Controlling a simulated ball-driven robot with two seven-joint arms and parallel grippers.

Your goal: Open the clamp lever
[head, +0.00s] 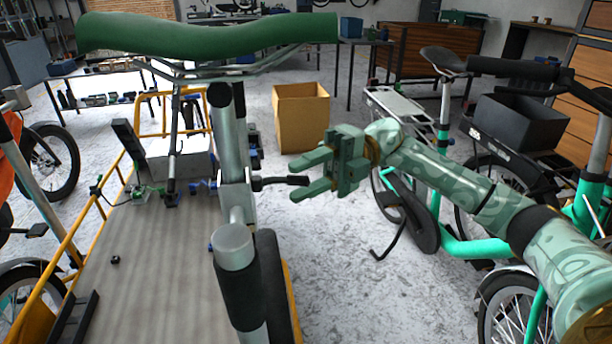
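The clamp lever (280,182) is a short dark handle. It sticks out to the right from the grey clamp on the upright post (233,150) of the near cargo bike. My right gripper (296,179) is green and reaches in from the right. Its two fingers are apart, one above and one below the lever's outer end in the picture. The lever's tip appears between the fingertips, with gaps on both sides. I cannot tell whether they are at the same depth. My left gripper is not in view.
The bike's cargo deck (160,265) lies left of the post. A cardboard box (301,118) stands on the floor behind. Parked bikes with a black crate (519,122) fill the right.

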